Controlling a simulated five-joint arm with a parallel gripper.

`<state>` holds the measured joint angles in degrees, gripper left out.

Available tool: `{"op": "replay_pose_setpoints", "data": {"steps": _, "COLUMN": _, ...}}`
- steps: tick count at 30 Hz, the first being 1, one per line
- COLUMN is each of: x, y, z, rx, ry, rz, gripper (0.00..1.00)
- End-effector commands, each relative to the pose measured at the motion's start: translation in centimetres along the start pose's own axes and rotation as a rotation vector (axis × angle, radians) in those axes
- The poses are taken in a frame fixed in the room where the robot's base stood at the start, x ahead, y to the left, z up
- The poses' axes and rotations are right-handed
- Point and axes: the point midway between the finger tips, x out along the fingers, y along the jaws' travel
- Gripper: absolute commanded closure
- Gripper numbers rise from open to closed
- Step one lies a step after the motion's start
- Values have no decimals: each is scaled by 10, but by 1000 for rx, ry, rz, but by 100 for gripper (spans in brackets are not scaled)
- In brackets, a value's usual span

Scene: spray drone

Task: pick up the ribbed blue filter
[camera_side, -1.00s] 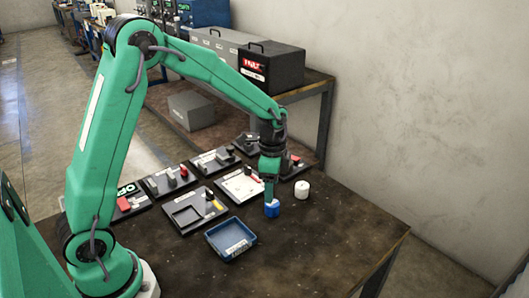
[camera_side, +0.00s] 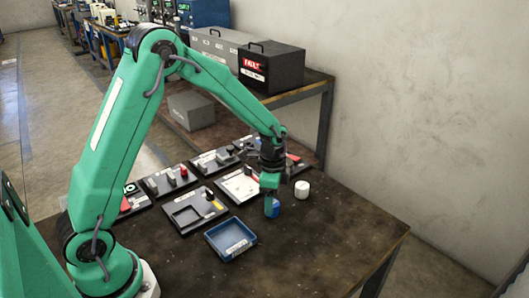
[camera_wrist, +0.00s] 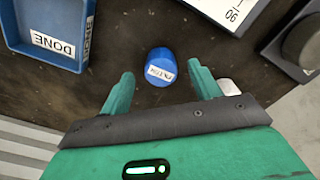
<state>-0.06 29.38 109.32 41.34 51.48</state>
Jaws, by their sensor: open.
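The blue filter (camera_side: 274,209) stands on the dark table, partly hidden by my gripper (camera_side: 270,203) in the side view. In the wrist view the blue filter (camera_wrist: 159,61) is a short rounded cylinder with a white label. Its ribs are too small to make out. My gripper (camera_wrist: 162,85) is open, with one green finger on each side of the gap. The filter lies in line with the gap, just beyond the fingertips in the picture. I see no contact between fingers and filter.
A blue tray marked DONE (camera_side: 230,250) is in front and left of the filter; it also shows in the wrist view (camera_wrist: 12,33). A white cylinder (camera_side: 302,189) stands close by on the right. Several dark boards with parts lie behind. The table's front right is clear.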

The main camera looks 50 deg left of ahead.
Motion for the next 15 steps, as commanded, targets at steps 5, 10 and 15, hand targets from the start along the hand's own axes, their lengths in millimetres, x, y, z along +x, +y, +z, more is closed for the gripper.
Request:
{"op": "replay_pose_setpoints", "data": {"steps": 5, "x": 21, "y": -1, "z": 0, "rx": 0, "ry": -1, "rz": 2, "gripper": 37}}
{"op": "replay_pose_setpoints", "data": {"steps": 10, "x": 30, "y": -1, "z": 0, "rx": 0, "ry": 0, "rz": -1, "gripper": 37}}
{"op": "replay_pose_setpoints", "data": {"steps": 15, "x": 30, "y": -1, "z": 0, "rx": 0, "ry": 1, "rz": -1, "gripper": 37}}
